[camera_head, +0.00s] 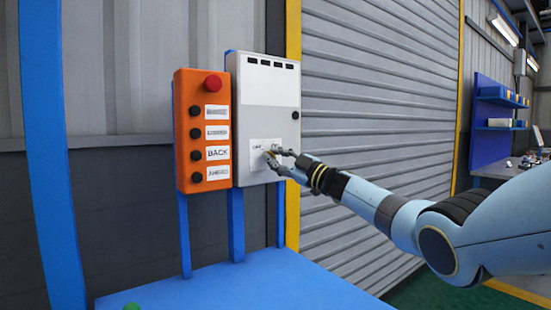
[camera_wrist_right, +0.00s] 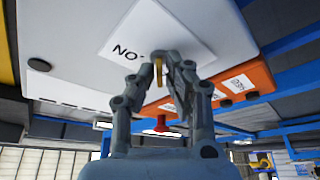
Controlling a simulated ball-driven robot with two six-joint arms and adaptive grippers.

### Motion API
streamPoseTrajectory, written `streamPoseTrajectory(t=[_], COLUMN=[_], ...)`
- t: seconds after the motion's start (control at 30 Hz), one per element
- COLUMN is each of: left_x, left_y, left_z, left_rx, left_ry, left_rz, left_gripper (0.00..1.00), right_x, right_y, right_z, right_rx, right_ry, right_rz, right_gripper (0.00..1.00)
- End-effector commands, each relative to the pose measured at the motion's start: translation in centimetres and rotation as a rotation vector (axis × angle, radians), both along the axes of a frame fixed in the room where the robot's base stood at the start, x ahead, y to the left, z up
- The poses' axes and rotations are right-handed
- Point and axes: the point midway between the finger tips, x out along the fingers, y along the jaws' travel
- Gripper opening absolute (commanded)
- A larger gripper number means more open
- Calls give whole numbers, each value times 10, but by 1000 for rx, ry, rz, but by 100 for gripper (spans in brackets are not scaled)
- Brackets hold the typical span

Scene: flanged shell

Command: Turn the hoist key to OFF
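The light grey hoist panel (camera_head: 268,95) stands upright beside an orange button box (camera_head: 203,80). A white label (camera_head: 256,148) is on its lower front; its small print is unreadable in the head view. In the right wrist view the label (camera_wrist_right: 128,40) shows "NO" and is partly covered by the fingers. My right gripper (camera_head: 270,156) is at this label. In the wrist view a thin brass key (camera_wrist_right: 158,72) stands between the closely drawn fingertips (camera_wrist_right: 160,66), which appear closed on it. The key's angle is hard to tell. My left gripper is not in view.
The orange box, just left of the panel, carries a red mushroom button (camera_head: 213,83) and several black buttons with labels. A blue table (camera_head: 245,285) lies below. A grey roller shutter (camera_head: 365,90) is behind, and a blue shelf unit (camera_head: 492,115) is far right.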

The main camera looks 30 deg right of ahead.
Motion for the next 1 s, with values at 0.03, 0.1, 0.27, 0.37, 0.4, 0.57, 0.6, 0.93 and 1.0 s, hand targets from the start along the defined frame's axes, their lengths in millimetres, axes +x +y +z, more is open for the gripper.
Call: streamPoseTrajectory(t=[0.03,0.1,0.27,0.37,0.4,0.57,0.6,0.93,1.0], left_x=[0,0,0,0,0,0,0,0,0], left_y=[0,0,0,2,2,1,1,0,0], left_z=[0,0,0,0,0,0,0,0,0], left_rx=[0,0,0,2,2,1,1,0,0], left_ry=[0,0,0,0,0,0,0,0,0], left_rz=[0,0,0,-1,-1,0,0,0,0], left_gripper=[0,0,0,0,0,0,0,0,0], right_x=[0,0,0,-1,-2,-17,-24,-86,-94], right_y=[0,0,0,0,-1,-8,-11,-39,-43], right_z=[0,0,0,0,-1,-7,-9,-28,-30], right_rx=[0,1,1,0,0,-3,-4,-2,-2], right_ry=[0,0,0,0,1,2,1,3,2], right_rz=[0,0,0,0,-1,-2,-1,0,0], right_gripper=[22,29,29,29,29,29,29,29,29])
